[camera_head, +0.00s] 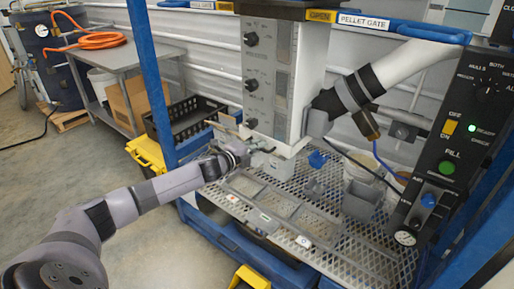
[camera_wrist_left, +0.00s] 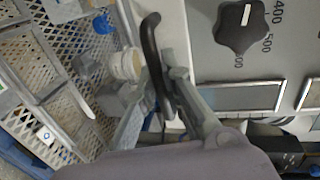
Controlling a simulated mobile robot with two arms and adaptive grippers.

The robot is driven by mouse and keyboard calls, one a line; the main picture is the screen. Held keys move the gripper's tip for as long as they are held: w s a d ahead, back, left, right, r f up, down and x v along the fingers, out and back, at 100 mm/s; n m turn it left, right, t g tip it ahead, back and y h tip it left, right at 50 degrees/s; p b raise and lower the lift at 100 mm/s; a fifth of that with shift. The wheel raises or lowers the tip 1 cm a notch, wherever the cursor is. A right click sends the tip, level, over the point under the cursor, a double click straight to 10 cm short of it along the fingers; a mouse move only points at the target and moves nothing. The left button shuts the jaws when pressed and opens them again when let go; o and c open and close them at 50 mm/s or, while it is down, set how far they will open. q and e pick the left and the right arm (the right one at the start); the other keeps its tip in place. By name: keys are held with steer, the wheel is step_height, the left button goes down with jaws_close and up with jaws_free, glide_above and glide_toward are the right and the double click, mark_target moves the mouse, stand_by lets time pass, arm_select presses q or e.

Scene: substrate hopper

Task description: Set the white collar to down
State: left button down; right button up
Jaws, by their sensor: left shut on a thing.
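A small white ring-shaped part (camera_wrist_left: 127,62), which looks like the collar, sits beside a curved black lever (camera_wrist_left: 152,45) in the left wrist view. My left gripper (camera_wrist_left: 160,88) is shut on the black lever, its fingers on either side of it. In the head view my left gripper (camera_head: 245,152) is at the lower front corner of the tall white hopper housing (camera_head: 272,80). The collar is hidden or too small to make out there. My right gripper is not in view.
A control panel (camera_head: 455,130) stands at the right. A blue post (camera_head: 150,75) rises near my left arm. A black crate (camera_head: 188,120) is behind it.

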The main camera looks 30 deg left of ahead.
arm_select(q)
steer(key=shift+f, duration=0.1)
step_height(320, 180, down, 4)
steer(key=shift+s+r+b, duration=0.1)
steer(key=shift+b, duration=1.1)
steer(key=c, duration=1.7)
jaws_free()
steer(key=shift+v, duration=5.9)
